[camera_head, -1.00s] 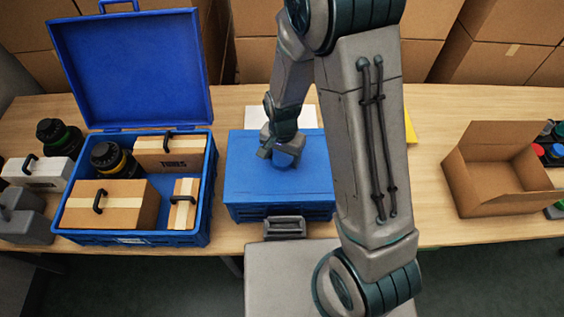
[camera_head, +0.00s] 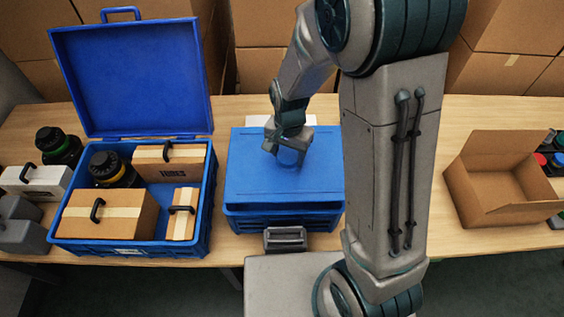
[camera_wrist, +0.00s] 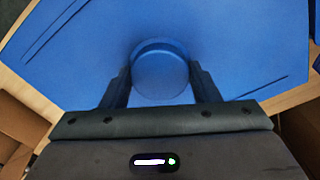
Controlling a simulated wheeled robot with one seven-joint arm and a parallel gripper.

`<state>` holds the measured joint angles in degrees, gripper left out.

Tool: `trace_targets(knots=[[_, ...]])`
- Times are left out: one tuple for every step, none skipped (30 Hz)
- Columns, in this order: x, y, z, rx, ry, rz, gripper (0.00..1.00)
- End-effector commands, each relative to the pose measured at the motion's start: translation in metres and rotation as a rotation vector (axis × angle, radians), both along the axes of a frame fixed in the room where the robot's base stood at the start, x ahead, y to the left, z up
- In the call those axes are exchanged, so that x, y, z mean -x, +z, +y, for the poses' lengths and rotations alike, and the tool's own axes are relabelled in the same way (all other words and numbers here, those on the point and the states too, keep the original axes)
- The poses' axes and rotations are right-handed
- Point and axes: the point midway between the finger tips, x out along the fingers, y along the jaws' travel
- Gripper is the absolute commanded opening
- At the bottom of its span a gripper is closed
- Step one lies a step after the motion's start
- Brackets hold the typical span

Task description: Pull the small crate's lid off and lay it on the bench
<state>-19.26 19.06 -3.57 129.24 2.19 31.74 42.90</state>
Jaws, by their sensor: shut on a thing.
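The small crate (camera_head: 285,223) is blue and stands on the bench (camera_head: 400,190) in the middle of the head view. Its flat blue lid (camera_head: 250,188) is over it, seemingly raised a little above the crate's rim. A round blue knob (camera_wrist: 160,75) stands up from the lid's middle. My gripper (camera_head: 288,150) is shut on this knob, with one finger on each side in the wrist view. The lid looks about level. My arm hides the lid's right edge and part of the crate.
A larger blue crate (camera_head: 207,215) with its lid open stands at left, holding cartons and a black jar. An open cardboard box (camera_head: 490,195) is at right. A white sheet (camera_head: 258,120) lies behind the small crate. Bench is clear between the small crate and the cardboard box.

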Motion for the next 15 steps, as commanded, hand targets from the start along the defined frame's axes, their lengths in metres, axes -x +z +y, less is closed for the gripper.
trace_targets(knots=[[-0.005, 0.005, -0.013, -0.002, -0.009, -0.005, 0.26], [-0.008, 0.009, -0.019, -0.001, -0.008, -0.006, 0.26], [-0.011, 0.015, -0.028, -0.001, -0.009, -0.006, 0.26], [-0.013, 0.019, -0.035, -0.001, -0.009, -0.006, 0.26], [-0.015, 0.023, -0.041, 0.000, -0.009, -0.006, 0.26], [-0.018, 0.028, -0.049, -0.001, -0.009, -0.005, 0.26], [-0.020, 0.032, -0.055, -0.001, -0.007, -0.006, 0.26], [-0.022, 0.035, -0.060, -0.001, -0.007, -0.005, 0.26], [-0.025, 0.040, -0.066, -0.001, -0.005, -0.005, 0.26], [-0.026, 0.043, -0.071, 0.000, -0.006, -0.004, 0.26], [-0.027, 0.046, -0.075, 0.000, -0.004, -0.004, 0.26], [-0.029, 0.049, -0.080, 0.000, -0.004, -0.002, 0.26], [-0.030, 0.051, -0.083, 0.000, -0.004, -0.002, 0.26], [-0.031, 0.053, -0.086, 0.000, -0.003, -0.002, 0.26], [-0.032, 0.055, -0.089, 0.000, -0.003, -0.002, 0.26]])
